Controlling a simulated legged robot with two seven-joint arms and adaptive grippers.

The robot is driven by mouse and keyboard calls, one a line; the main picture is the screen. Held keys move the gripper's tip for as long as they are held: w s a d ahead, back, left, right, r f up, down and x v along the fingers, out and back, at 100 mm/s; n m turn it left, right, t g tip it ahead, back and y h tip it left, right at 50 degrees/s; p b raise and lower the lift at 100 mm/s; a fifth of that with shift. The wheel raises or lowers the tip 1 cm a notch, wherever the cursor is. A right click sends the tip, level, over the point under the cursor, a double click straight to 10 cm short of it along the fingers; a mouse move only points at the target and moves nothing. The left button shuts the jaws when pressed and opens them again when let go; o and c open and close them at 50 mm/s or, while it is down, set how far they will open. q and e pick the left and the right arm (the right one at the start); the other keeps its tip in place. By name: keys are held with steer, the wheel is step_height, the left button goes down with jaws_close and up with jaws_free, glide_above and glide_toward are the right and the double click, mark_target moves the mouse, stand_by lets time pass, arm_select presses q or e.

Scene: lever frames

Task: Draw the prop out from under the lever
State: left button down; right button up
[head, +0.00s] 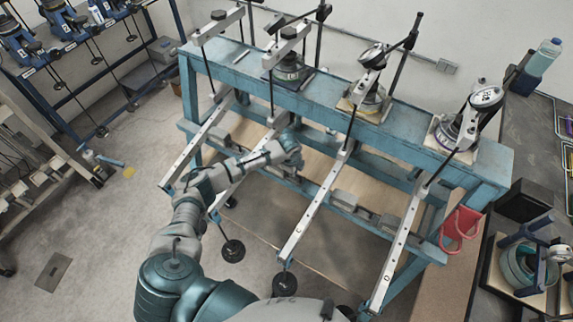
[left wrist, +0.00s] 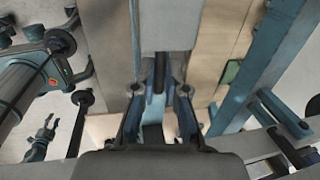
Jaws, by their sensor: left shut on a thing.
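A blue lever frame (head: 325,105) carries several long pale levers (head: 310,205) sloping down toward me. My left arm reaches across one lever, and my left gripper (head: 290,152) is at the lower rail, close to a grey block (head: 280,119). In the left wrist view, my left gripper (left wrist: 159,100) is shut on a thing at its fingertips. A grey block (left wrist: 170,25) stands just beyond the fingers and looks like the prop; its contact with the lever is hidden. What looks like my right gripper (left wrist: 45,133) is small there, open and empty.
More grey blocks (head: 343,200) sit along the lower rail. Black round weights (head: 233,250) hang at the lever ends. Dial gauges (head: 487,97) stand on the top beam. A red bracket (head: 460,227) is on the right side. Floor at the left is mostly free.

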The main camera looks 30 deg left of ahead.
arm_select(q)
steer(key=shift+d, duration=0.4)
arm_select(e)
steer(key=shift+a, duration=0.15)
arm_select(q)
steer(key=c, duration=1.2)
jaws_free()
steer(key=shift+d+r, duration=0.1)
steer(key=shift+d, duration=0.35)
steer(key=shift+r, duration=0.15)
step_height(320, 180, up, 12)
steer(key=s, duration=0.2)
steer(key=shift+d+f, duration=0.2)
steer(key=shift+d, duration=0.05)
arm_select(e)
steer(key=shift+d+f, duration=0.1)
steer(key=shift+d, duration=0.15)
arm_select(q)
steer(key=shift+s+a, duration=0.1)
